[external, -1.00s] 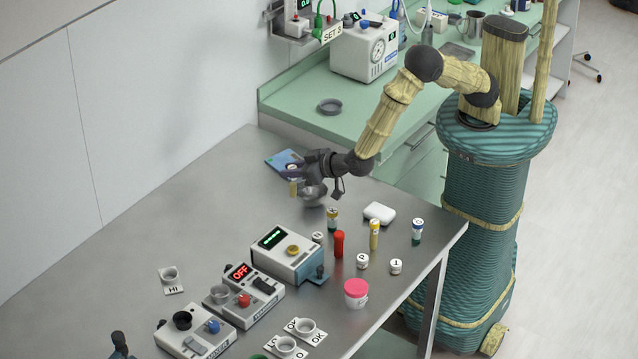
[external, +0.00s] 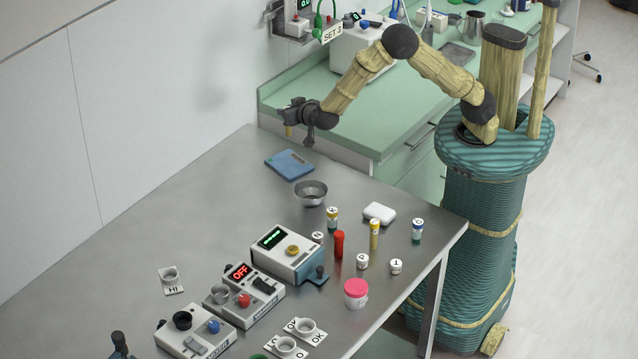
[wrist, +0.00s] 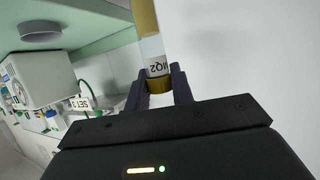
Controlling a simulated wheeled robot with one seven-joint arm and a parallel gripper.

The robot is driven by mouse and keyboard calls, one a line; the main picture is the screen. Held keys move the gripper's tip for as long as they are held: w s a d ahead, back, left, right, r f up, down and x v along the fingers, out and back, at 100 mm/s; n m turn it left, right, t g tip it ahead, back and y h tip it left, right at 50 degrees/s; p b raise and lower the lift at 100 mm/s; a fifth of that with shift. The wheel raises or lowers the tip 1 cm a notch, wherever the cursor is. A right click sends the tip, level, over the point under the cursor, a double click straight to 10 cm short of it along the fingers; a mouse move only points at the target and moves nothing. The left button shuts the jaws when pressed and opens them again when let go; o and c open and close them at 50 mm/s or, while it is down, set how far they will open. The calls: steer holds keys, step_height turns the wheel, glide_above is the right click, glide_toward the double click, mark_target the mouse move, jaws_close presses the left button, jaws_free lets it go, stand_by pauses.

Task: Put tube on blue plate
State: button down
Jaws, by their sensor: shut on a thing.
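My gripper (external: 291,118) is raised above the back left part of the steel table, near the green counter. It is shut on a tube (wrist: 152,52). In the wrist view the tube has a yellow upper part, a clear-white middle, a label and a gold-coloured end between the fingers (wrist: 160,88). In the external view only a small yellowish piece of the tube (external: 289,131) shows below the gripper. A flat blue plate (external: 290,164) lies on the table below the gripper, with open air between them. Nothing is seen lying on it.
A metal bowl (external: 311,193) stands just in front of the blue plate. Several tubes and vials, including a red one (external: 338,244), stand further forward beside a white device (external: 285,254). A green counter (external: 375,130) borders the table. The table's left part is clear.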

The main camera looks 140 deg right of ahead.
mark_target(289, 136)
steer(key=shift+f, duration=3.1)
steer(key=shift+f, duration=1.85)
steer(key=shift+f, duration=0.1)
steer(key=shift+f, duration=0.1)
steer(key=c, duration=1.2)
jaws_free()
